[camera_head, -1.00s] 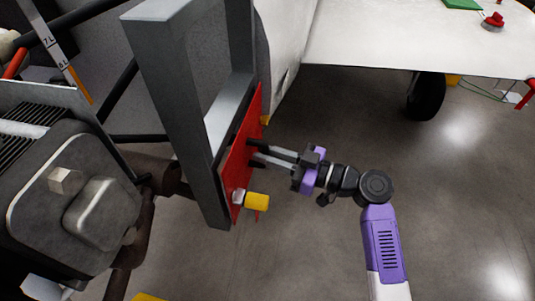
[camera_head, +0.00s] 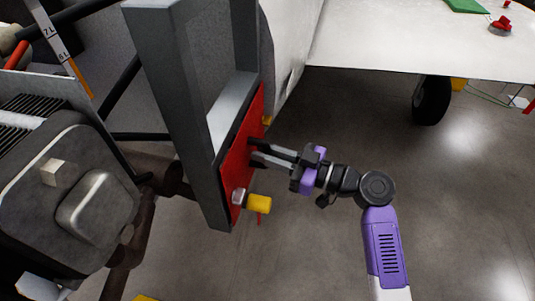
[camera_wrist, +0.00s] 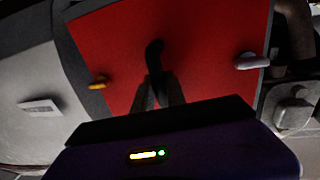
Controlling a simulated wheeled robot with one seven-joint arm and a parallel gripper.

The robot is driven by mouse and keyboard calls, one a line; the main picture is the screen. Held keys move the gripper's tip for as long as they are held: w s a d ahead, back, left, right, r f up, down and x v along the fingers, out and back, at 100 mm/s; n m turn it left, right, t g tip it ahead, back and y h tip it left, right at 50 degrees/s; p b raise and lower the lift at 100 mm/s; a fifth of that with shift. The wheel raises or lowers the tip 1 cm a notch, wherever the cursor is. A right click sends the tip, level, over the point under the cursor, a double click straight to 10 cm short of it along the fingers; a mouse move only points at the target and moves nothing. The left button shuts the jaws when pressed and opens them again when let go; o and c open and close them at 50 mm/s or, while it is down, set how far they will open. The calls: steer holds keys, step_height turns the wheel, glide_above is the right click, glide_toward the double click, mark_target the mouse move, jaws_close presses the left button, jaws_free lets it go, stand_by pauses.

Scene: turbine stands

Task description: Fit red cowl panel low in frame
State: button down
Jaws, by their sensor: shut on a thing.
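The red cowl panel (camera_head: 238,160) stands upright against the low part of the grey frame (camera_head: 172,90) in the head view. It also fills much of the wrist view (camera_wrist: 200,45). My gripper (camera_head: 258,153) is shut on a dark handle on the panel's face. The handle (camera_wrist: 154,55) shows between the fingers in the wrist view. A yellow knob (camera_head: 258,203) with a metal collar sits at the panel's lower edge, and a smaller yellow piece (camera_head: 267,120) is at its far edge. Whether the panel is fully seated against the frame I cannot tell.
A grey engine block (camera_head: 75,195) with dark pipes stands left of the frame. A white wing-like surface (camera_head: 420,40) spans the upper right, with a black wheel (camera_head: 431,98) below it. The floor right of the frame is open.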

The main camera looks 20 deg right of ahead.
steer(key=shift+a+r, duration=0.1)
steer(key=shift+a, duration=0.25)
steer(key=c, duration=1.4)
jaws_free()
steer(key=shift+o, duration=1.4)
steer(key=shift+d+f, duration=0.1)
steer(key=shift+f, duration=0.1)
steer(key=shift+d, duration=0.2)
steer(key=b+v, duration=0.2)
steer(key=v, duration=0.5)
steer(key=shift+r, duration=0.15)
